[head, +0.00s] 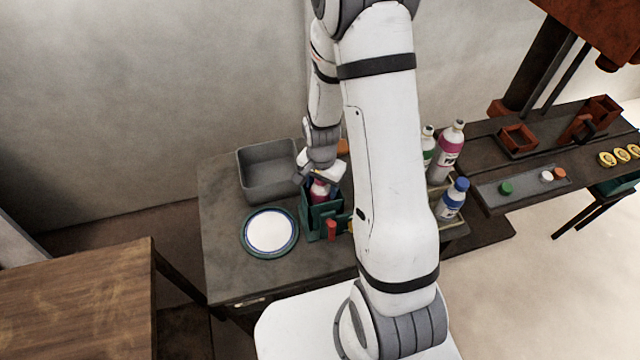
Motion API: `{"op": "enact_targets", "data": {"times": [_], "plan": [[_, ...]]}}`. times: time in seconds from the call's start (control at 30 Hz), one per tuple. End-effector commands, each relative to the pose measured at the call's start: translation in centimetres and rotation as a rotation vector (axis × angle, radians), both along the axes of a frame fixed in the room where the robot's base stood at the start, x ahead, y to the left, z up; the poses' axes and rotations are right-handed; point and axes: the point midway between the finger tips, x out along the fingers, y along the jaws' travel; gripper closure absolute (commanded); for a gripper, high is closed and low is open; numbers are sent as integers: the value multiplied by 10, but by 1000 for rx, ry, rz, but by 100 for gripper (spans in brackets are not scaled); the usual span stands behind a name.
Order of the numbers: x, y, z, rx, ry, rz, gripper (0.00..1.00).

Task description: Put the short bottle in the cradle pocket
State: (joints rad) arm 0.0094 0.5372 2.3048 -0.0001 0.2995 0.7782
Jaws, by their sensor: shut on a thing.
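The bottle is at the dark green cradle (310,226) on the grey table. Its lower part is hidden by the cradle's wall, so it looks to be at least partly inside a pocket. I cannot tell whether it rests on the pocket floor. My own arm hides the cradle's right side.
A grey bin (268,172) stands behind left of the cradle, and a white plate with a green rim (270,232) lies left. A pink-labelled bottle (447,150) and a blue-capped bottle (452,200) stand right of my arm. The table's front left is mostly clear.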

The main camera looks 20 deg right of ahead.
Motion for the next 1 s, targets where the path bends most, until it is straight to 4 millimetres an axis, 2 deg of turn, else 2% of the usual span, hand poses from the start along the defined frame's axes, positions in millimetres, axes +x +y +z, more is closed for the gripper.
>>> {"op": "enact_targets", "data": {"times": [0.13, 0.17, 0.23, 0.63, 0.77, 1.0], "plan": [[0, 0, -4, 0, -1, 1, 96], [0, 0, -3, 0, 0, 1, 43], [0, 0, -2, 0, 0, 1, 38], [1, 1, 4, 0, -3, 2, 36], [1, 1, 20, 0, -6, 2, 36], [2, 1, 64, 0, -7, 2, 36]]}}
